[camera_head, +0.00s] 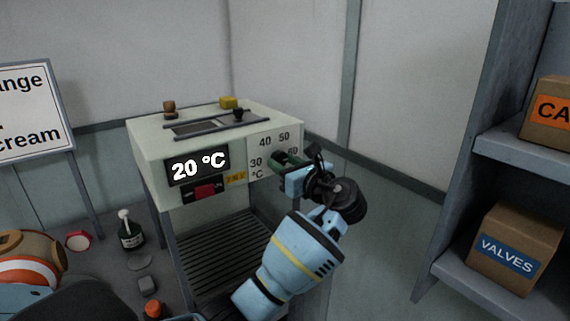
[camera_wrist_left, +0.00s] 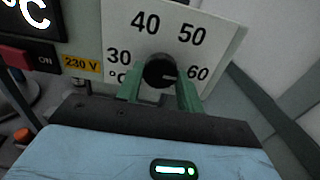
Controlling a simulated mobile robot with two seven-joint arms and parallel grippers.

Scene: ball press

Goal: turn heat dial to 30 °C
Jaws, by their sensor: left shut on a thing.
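The heat dial (camera_wrist_left: 159,72) is a round black knob on a white scale plate (camera_wrist_left: 213,28) marked 30, 40, 50 and 60. Its pale mark points right, toward the 60 side. The machine's display (camera_head: 198,165) reads 20 °C in the head view. My left gripper (camera_wrist_left: 160,90) has its green fingers shut on the dial, one on each side. In the head view my left gripper (camera_head: 288,160) is at the front right of the machine and hides the dial. My right gripper is not in view.
The pale machine (camera_head: 150,150) carries a red switch (camera_head: 205,191) and a yellow 230 V label (camera_head: 236,178). A grey shelf (camera_head: 456,278) with boxes (camera_head: 514,248) is on the right. Floor shows between machine and shelf.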

